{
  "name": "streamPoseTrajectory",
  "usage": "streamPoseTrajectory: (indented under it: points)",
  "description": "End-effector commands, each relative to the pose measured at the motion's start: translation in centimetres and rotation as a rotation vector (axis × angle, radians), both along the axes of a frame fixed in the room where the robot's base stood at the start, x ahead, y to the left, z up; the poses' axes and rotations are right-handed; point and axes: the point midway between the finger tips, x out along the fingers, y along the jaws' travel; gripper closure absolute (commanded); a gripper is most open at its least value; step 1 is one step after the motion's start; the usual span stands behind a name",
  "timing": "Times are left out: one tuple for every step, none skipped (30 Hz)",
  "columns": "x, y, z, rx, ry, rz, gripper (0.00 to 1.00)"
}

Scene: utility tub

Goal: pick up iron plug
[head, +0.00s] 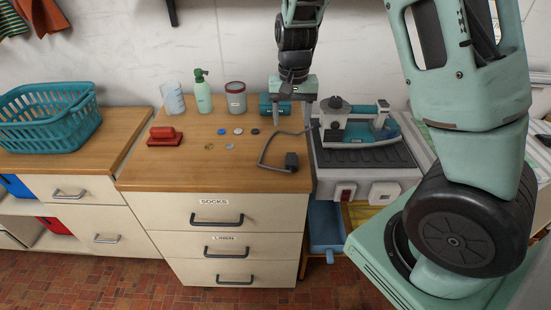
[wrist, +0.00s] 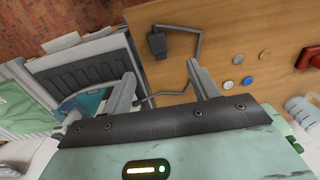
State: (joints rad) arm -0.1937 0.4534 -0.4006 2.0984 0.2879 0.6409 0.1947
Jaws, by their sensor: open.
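The iron plug (head: 291,161) is a small dark grey block near the front right edge of the wooden counter. Its grey cord (head: 268,147) bends back behind it and runs right towards the iron (head: 362,126). My gripper (head: 291,116) is open and empty, pointing down over the back of the counter, behind the plug. In the wrist view the plug (wrist: 157,44) lies beyond the fingertips of my gripper (wrist: 160,76), roughly between them in the picture and apart from them. Part of the cord is hidden behind a finger there.
The iron rests on a grey ribbed stand (head: 365,157) right of the counter. Several buttons (head: 221,131) lie left of the plug. A red brush (head: 165,136), a green spray bottle (head: 203,95), a tin (head: 236,97) and a teal cylinder (head: 265,104) stand further back or left.

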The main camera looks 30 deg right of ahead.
Motion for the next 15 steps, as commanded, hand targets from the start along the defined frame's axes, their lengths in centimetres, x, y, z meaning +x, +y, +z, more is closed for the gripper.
streamPoseTrajectory:
  points:
    - [-0.2,0.0,-1.1,0.0,0.006,-0.002,0.4]
    - [-0.2,0.0,-1.7,0.0,0.007,-0.001,0.4]
    - [-0.2,0.0,-2.6,0.0,0.007,-0.001,0.4]
    - [-0.2,0.0,-3.2,0.0,0.007,0.0,0.4]
    - [-0.2,0.0,-3.8,0.0,0.007,0.0,0.4]
    - [-0.2,0.0,-4.6,0.001,0.007,-0.001,0.4]
    - [-0.2,0.0,-5.3,0.001,0.008,0.001,0.4]
    - [-0.2,0.0,-5.9,0.001,0.007,-0.001,0.4]
    - [-0.2,0.0,-6.7,0.001,0.007,0.0,0.4]
    - [-0.2,0.0,-7.3,0.001,0.007,0.001,0.4]
    - [-0.2,0.0,-7.8,0.001,0.007,-0.001,0.4]
    - [-0.2,0.0,-8.5,0.001,0.005,0.001,0.4]
    - [-0.2,0.0,-8.9,0.001,0.005,0.002,0.4]
    - [-0.2,0.0,-9.3,0.001,0.003,0.001,0.4]
    - [-0.2,0.0,-9.7,0.001,0.004,0.001,0.4]
